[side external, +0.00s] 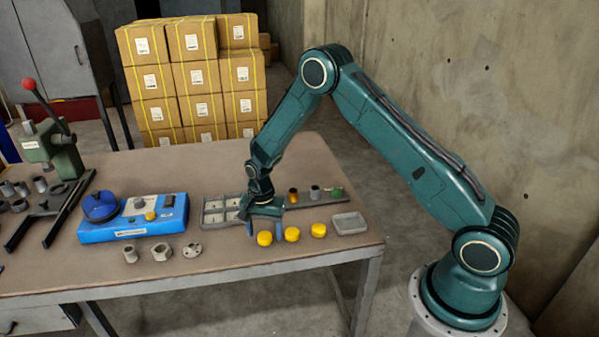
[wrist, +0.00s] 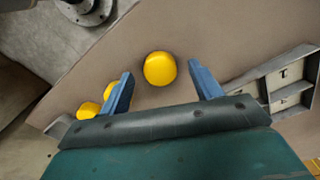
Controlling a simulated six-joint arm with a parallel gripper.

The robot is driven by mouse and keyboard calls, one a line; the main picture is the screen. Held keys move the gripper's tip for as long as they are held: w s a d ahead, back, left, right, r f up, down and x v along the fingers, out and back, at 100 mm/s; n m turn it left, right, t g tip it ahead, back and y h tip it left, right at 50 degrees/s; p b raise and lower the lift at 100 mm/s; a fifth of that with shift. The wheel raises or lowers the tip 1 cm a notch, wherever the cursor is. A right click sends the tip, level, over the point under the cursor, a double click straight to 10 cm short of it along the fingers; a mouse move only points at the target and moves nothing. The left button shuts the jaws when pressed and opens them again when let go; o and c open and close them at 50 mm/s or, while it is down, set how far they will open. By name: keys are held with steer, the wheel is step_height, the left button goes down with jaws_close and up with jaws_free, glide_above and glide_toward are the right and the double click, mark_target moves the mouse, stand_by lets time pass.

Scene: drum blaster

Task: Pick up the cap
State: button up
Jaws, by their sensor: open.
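Three yellow caps stand in a row near the front edge of the table: a left cap (side external: 264,238), a middle cap (side external: 292,234) and a right cap (side external: 318,230). My gripper (side external: 265,229) is over the left end of the row, fingers pointing down. In the wrist view my gripper (wrist: 160,88) is open, and one yellow cap (wrist: 160,69) shows between its two blue fingers, nearer the tips, with a gap on each side. Two more caps (wrist: 88,110) show at the left, partly hidden by the left finger and the gripper body.
A grey tray (side external: 350,223) lies right of the caps. A sectioned grey tray (side external: 215,212) and a strip with small parts (side external: 315,198) lie behind. A blue machine (side external: 135,217) and loose metal parts (side external: 162,251) are to the left. The table edge (side external: 200,282) is close in front.

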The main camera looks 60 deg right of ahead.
steer(key=shift+f, duration=0.55)
steer(key=c, duration=1)
